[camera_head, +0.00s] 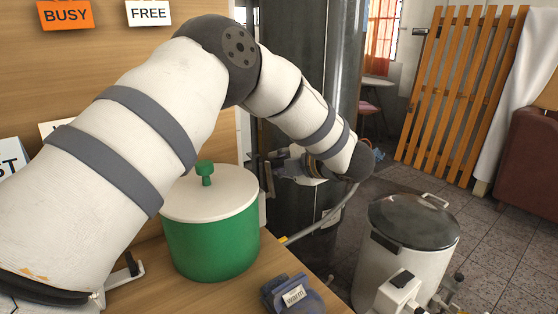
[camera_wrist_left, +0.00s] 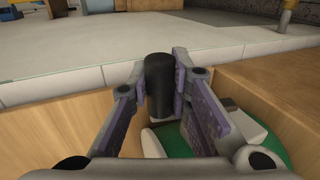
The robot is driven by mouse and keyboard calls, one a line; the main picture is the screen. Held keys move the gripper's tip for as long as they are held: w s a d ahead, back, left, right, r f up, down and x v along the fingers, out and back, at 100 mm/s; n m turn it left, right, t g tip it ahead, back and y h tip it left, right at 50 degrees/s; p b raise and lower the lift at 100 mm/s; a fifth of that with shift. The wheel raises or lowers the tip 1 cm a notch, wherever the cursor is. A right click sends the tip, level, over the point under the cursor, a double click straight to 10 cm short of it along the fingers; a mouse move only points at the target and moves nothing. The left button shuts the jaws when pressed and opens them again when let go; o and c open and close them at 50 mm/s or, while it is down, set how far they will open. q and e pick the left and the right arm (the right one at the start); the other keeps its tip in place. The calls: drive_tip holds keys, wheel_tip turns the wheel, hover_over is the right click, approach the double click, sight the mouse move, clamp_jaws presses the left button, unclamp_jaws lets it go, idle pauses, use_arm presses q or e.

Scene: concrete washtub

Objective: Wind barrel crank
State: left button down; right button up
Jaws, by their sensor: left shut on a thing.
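A green barrel (camera_head: 212,245) with a white lid and a green knob (camera_head: 205,172) stands on the wooden worktop, partly behind my left arm. Green and white parts of it seem to show low in the left wrist view (camera_wrist_left: 180,142). My left gripper (camera_head: 272,170) is beyond and to the right of the barrel in the head view. In the left wrist view its fingers are shut on a dark upright cylindrical handle (camera_wrist_left: 159,88). How this handle joins the barrel is hidden. My right gripper is not in view.
A small blue-grey object labelled "warm" (camera_head: 293,296) lies at the worktop's front edge. A pale lidded drum (camera_head: 405,250) stands on the tiled floor at right. A thin grey rod or hose (camera_head: 325,222) with a yellow end runs beside the gripper. A dark column (camera_head: 305,60) stands behind.

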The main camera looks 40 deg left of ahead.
use_arm(q)
drive_tip(key=shift+w+a+f+g+h, duration=0.1)
drive_tip(key=shift+w+a+g+h, duration=0.15)
drive_tip(key=shift+a+h, duration=0.6)
drive_tip(key=shift+w+a+f+g+h, duration=0.15)
drive_tip(key=shift+f+g+h, duration=0.1)
drive_tip(key=shift+h, duration=0.4)
drive_tip(key=shift+s+a+f+g+h, duration=0.1)
drive_tip(key=shift+a+f+h, duration=0.1)
drive_tip(key=shift+h, duration=0.4)
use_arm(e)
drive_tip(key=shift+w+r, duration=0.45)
use_arm(q)
drive_tip(key=c, duration=1.4)
unclamp_jaws()
drive_tip(key=shift+c, duration=0.2)
